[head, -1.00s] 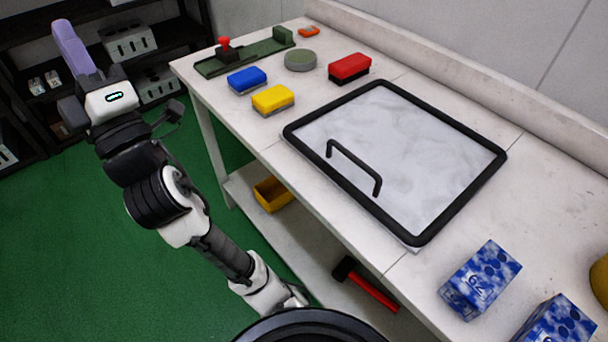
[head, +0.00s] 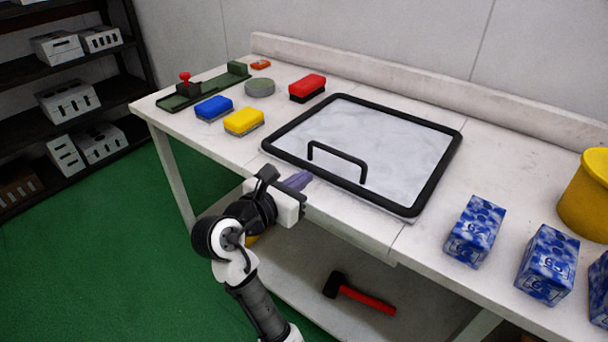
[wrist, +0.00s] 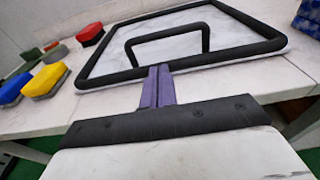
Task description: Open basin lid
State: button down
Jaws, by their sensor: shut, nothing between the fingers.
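The basin lid (head: 388,138) is a pale marbled panel with a thick black rim, lying flat and closed on the bench. Its black bar handle (head: 337,152) stands up near the lid's front side. It also shows in the wrist view, the lid (wrist: 228,32) beyond the fingers and the handle (wrist: 170,34) above their tips. My gripper (head: 300,180), with purple fingers, is at the bench's front edge, in front of the lid's near rim and apart from the handle. In the wrist view the fingers (wrist: 158,72) are together and empty, pointing towards the handle.
Blue (head: 213,107), yellow (head: 244,121) and red (head: 307,86) sponges lie left of the lid. Several blue patterned boxes, one nearest the lid (head: 474,231), and a yellow bucket (head: 588,195) stand to the right. A red-handled hammer (head: 358,294) lies on the lower shelf.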

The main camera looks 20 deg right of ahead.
aim_at(325, 170)
jog(key=x, duration=0.9)
jog(key=shift+w+p, duration=0.15)
jog(key=shift+p, duration=0.2)
